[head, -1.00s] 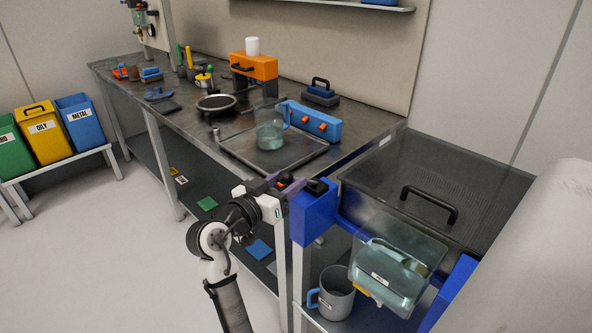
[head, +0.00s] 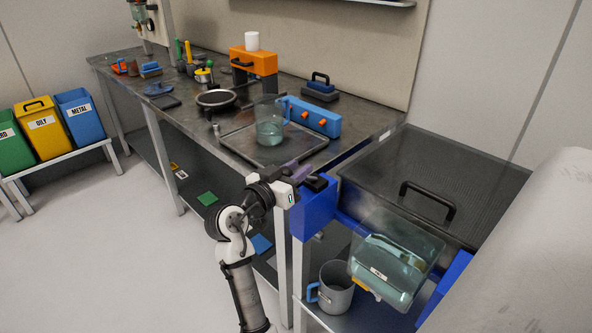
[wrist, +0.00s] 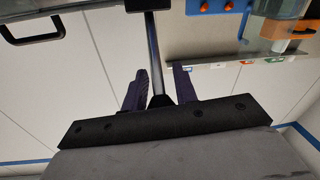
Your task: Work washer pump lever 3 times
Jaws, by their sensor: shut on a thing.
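The washer is at the right in the head view, with a dark see-through lid and blue posts (head: 313,212). Its pump lever (head: 319,183) is dark and sits at the top of the near left post. My gripper (head: 301,174) is at this lever with its purple fingers. In the wrist view the lever shows as a dark rod (wrist: 154,50) running up between the two fingers (wrist: 164,84). The gripper is shut on the lever. The gripped part of the lever is partly hidden in the head view.
A clear tank (head: 398,262) of liquid hangs at the washer's front, with a grey mug (head: 336,288) below it. The lid has a black handle (head: 428,198). The workbench with a tray and clear jug (head: 270,125) stands behind my arm. The floor at left is open.

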